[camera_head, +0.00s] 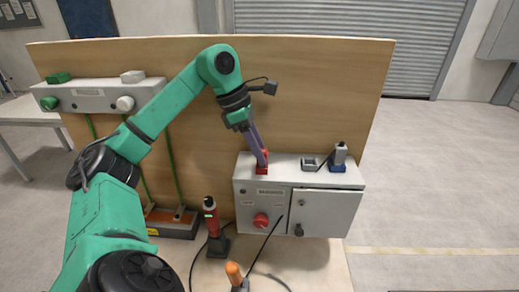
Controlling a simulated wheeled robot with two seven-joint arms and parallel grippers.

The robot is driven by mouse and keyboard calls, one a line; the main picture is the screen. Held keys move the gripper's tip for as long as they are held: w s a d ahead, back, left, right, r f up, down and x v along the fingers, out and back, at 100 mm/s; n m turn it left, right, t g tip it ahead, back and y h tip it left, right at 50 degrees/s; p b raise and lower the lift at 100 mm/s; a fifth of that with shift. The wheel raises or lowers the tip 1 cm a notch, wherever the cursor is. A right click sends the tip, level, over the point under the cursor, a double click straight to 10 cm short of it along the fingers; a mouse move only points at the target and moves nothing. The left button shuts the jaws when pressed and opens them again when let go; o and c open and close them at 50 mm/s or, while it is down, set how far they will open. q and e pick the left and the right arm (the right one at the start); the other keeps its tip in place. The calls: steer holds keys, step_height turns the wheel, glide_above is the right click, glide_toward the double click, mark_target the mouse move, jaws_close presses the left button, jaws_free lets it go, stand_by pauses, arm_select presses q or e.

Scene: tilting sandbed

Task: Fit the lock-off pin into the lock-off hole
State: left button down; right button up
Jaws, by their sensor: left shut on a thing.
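My left gripper (262,158) reaches down from above to the top of a grey control box (247,200). It is shut on a small red piece (265,154), apparently the lock-off pin, mostly hidden by the fingers. The red piece is at or just above a red block (262,171) on the box top; I cannot tell whether they touch or are one part. The lock-off hole cannot be made out for certain. The box front has a red knob (261,220), and its right door (325,212) has a dark latch (299,230). My right gripper is not in view.
A small metal socket (309,163) and a grey device on a blue base (339,160) stand on the box top. A red-and-black tool (211,222) and an orange handle (234,272) stand in front, with loose black cables. A wooden panel (310,90) rises behind.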

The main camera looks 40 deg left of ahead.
arm_select(q)
steer(key=shift+f, duration=0.15)
steer(key=shift+f+b, duration=0.35)
steer(key=shift+b, duration=0.05)
steer(key=shift+f, duration=0.2)
steer(key=shift+c, duration=0.2)
jaws_free()
step_height(320, 180, up, 8)
steer(key=p, duration=0.8)
steer(key=shift+r, duration=0.15)
